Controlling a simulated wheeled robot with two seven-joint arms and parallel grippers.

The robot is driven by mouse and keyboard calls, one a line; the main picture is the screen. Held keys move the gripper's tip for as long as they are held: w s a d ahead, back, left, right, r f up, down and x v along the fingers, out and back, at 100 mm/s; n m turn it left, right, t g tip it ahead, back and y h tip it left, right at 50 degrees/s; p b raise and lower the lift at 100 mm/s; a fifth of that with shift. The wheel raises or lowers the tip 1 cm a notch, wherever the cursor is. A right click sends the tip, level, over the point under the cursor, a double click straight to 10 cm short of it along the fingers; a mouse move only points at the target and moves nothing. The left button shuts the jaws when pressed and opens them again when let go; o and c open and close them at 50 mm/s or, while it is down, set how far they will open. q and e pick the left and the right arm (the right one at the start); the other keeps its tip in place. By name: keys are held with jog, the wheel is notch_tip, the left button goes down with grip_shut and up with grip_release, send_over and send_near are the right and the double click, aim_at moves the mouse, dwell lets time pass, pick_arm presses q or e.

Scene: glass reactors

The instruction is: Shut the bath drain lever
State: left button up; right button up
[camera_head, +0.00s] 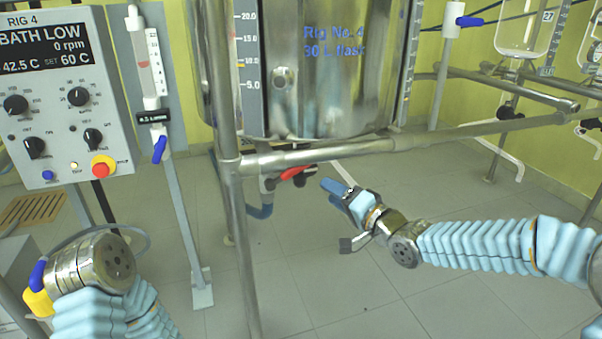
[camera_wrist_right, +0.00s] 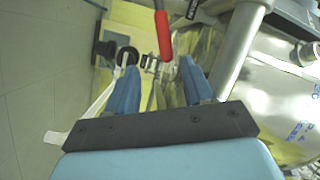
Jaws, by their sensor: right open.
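The bath drain lever (camera_head: 297,172) is a red handle on the drain valve below the steel bath. In the right wrist view the red lever (camera_wrist_right: 163,36) hangs from the top edge, in line with the gap between my fingers and above their tips. My right gripper (camera_head: 333,187) is open and empty, just right of and slightly below the lever in the head view. Its blue fingers (camera_wrist_right: 158,72) stand apart in the wrist view, with no lever between them. My left wrist is at the lower left; its fingers do not show clearly.
The steel bath (camera_head: 325,70) hangs above the valve. A horizontal frame pipe (camera_head: 330,153) runs just above the lever, and an upright post (camera_head: 237,230) stands to its left. A control box (camera_head: 62,110) is at the left. The tiled floor below is mostly clear.

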aim_at(301, 170)
jog(key=x, duration=0.9)
jog(key=r+x, duration=0.1)
jog(key=x, duration=0.3)
jog(key=shift+w+a, duration=0.2)
jog(key=shift+w, duration=0.2)
jog(key=shift+c, duration=0.2)
grip_shut()
